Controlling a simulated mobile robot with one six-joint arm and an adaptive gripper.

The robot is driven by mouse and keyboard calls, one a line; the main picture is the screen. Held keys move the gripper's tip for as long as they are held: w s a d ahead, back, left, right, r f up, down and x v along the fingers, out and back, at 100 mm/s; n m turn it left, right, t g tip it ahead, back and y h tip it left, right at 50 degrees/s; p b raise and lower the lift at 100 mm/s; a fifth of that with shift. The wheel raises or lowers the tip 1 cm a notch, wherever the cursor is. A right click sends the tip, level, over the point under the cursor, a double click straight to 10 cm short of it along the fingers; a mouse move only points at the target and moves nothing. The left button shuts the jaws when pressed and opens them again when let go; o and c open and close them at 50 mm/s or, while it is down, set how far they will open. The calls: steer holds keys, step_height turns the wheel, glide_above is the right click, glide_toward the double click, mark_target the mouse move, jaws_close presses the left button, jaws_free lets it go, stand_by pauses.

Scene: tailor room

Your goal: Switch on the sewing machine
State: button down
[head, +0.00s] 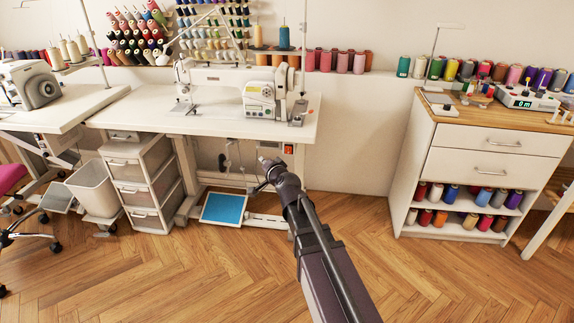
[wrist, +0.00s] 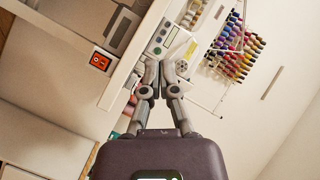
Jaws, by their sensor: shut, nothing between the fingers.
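The white sewing machine (head: 225,85) stands on its white table (head: 140,110) at the back wall in the head view. Its control panel (wrist: 162,37) shows in the wrist view, just beyond my fingertips. A red-orange switch (head: 288,149) sits under the table's right end; in the wrist view the same switch (wrist: 99,61) is at the upper left, on the table's underside. My gripper (head: 268,170) is in front of the table, below its top and left of the switch in the head view. In the wrist view my gripper (wrist: 156,75) is shut and empty, apart from the switch.
A blue pedal (head: 224,208) lies under the table. A drawer unit (head: 140,185) and a bin (head: 93,190) stand left of it. A wooden-topped cabinet (head: 480,150) with spools stands at the right. The floor between table and cabinet is clear.

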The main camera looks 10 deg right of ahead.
mark_target(288, 148)
steer(key=w+d+f+m+t+h+b, duration=0.3)
steer(key=w+d+f+m+h+b, duration=0.2)
steer(key=f+m+h+b, duration=0.5)
steer(key=d+f+m+b, duration=0.1)
steer(key=m+b, duration=0.2)
steer(key=b, duration=0.3)
steer(key=shift+d+f+m+t+h, duration=0.2)
steer(key=shift+d+m+t+h, duration=0.1)
steer(key=shift+w, duration=0.2)
steer(key=p+x, duration=0.2)
steer(key=x, duration=1.2)
steer(key=shift+w+r, duration=0.15)
steer(key=shift+w, duration=0.05)
steer(key=shift+d, duration=0.1)
steer(key=shift+s, duration=0.15)
